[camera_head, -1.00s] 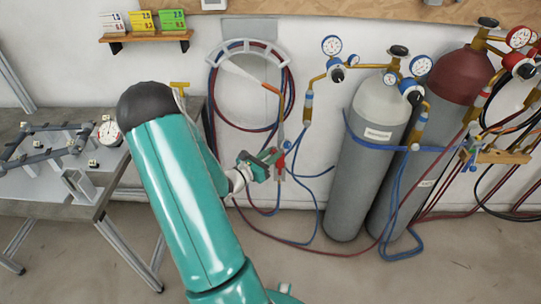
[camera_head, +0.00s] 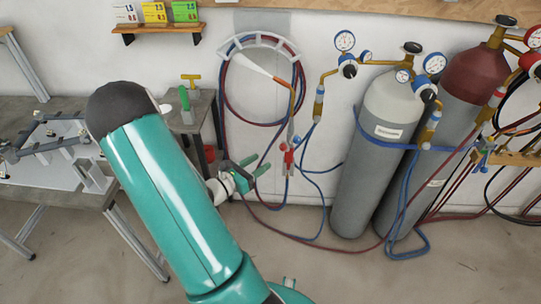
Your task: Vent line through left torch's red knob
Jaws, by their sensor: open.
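The left torch (camera_head: 290,130) hangs upright by the wall, below the round hose hanger, with its pale tip pointing up and left. Its red knob (camera_head: 289,158) is at its lower part, with a small blue part beside it. My gripper (camera_head: 259,165), with green fingers, is to the left of the red knob and slightly lower. It is open, with nothing seen between the fingers, and a gap shows between it and the knob. Depth between them is hard to judge. A second torch (camera_head: 484,152) is at the wooden rack on the far right.
Red and blue hoses loop on the wall hanger (camera_head: 262,40) and trail on the floor. A grey cylinder (camera_head: 385,150) and a red-topped cylinder (camera_head: 470,80) with gauges stand to the right. A metal table (camera_head: 60,195) with a frame is at left. Floor in front is clear.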

